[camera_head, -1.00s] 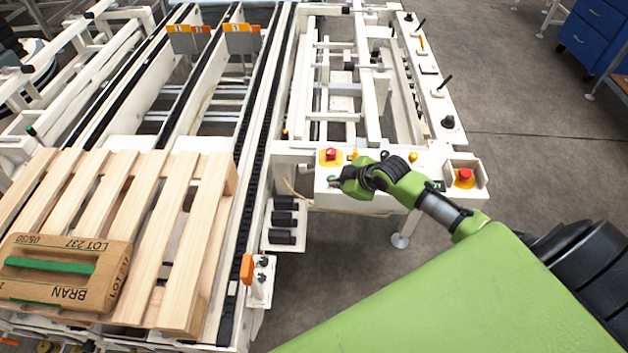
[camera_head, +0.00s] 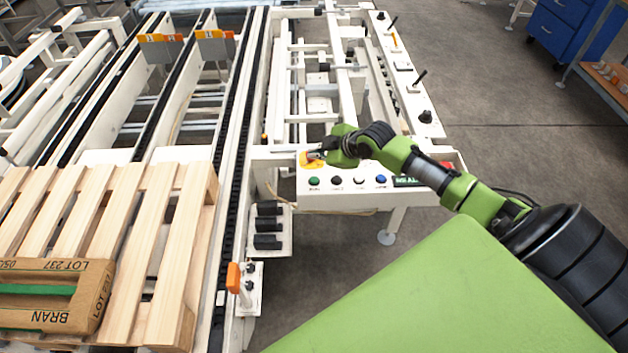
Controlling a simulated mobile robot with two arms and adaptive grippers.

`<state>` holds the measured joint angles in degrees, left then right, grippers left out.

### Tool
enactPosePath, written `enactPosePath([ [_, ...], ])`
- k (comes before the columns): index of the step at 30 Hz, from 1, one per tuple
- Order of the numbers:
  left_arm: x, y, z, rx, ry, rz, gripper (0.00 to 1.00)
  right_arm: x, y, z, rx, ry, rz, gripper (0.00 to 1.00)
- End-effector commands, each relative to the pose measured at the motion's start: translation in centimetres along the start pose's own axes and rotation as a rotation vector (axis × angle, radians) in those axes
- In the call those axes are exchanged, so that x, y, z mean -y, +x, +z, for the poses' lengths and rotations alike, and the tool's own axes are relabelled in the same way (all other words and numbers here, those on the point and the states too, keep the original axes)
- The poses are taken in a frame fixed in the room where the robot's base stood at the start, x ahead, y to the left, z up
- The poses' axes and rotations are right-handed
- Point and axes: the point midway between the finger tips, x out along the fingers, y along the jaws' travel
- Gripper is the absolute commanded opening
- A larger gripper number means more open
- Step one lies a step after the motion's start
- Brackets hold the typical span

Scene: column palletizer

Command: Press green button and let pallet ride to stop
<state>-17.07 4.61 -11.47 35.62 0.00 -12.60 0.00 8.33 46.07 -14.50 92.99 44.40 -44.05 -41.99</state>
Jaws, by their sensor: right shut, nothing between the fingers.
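The green button (camera_head: 314,181) is at the left end of a row of buttons on the white control panel (camera_head: 337,195). My right gripper (camera_head: 314,156) is shut and empty. It is over the panel's upper left part, above the green button in the picture and apart from it. It partly covers a red button on a yellow plate (camera_head: 306,163). The wooden pallet (camera_head: 128,240) lies on the conveyor (camera_head: 228,200) at the left. My left gripper is out of view.
Two orange-topped stops (camera_head: 214,45) stand between the chain rails farther up the conveyor. A white, a black and a blue button (camera_head: 381,180) share the panel row. A small post with an orange top (camera_head: 233,278) stands beside the rail. Blue drawers (camera_head: 566,30) are at the far right.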

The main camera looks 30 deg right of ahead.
Motion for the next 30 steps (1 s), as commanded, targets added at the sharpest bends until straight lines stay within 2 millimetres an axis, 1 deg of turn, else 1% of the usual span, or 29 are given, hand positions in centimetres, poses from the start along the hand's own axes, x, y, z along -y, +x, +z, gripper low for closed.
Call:
enactPosePath([
  [1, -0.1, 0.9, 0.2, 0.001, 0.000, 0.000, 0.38, 0.5, 0.6, 0.4, 0.000, 0.001, -0.001, 0.00],
  [5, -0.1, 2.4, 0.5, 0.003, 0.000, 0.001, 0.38, 1.3, 1.7, 1.2, 0.000, 0.001, -0.001, 0.00],
  [13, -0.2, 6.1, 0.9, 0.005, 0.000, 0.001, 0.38, 3.1, 4.2, 3.1, 0.001, 0.000, 0.000, 0.00],
  [20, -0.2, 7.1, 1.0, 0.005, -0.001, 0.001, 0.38, 4.0, 5.5, 4.0, 0.001, 0.000, 0.000, 0.00],
  [30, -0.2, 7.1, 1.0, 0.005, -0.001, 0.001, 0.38, 4.1, 5.6, 4.1, 0.000, 0.000, 0.000, 0.00],
])
